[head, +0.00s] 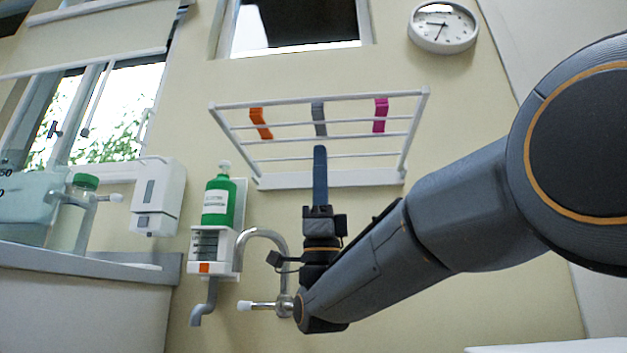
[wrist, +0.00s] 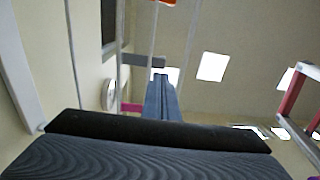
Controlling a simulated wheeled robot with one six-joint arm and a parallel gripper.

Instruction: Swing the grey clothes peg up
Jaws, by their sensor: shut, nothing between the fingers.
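The grey clothes peg (head: 319,119) hangs on the white wall rack (head: 330,180), between an orange peg and a magenta peg. It hangs downward over the rack's bars in the head view. In the wrist view a grey bar-like piece just beyond my fingertips looks like this peg (wrist: 148,60). My gripper (head: 320,149) points upward below the peg, its blue-grey fingers shut together and empty. The fingers also show in the wrist view (wrist: 160,80). I cannot tell their depth gap.
The orange peg (head: 260,123) and magenta peg (head: 380,115) hang on either side. Below are a green soap bottle (head: 218,200) and a curved tap (head: 265,235). A clock (head: 443,27) is at upper right. The wall right of the rack is bare.

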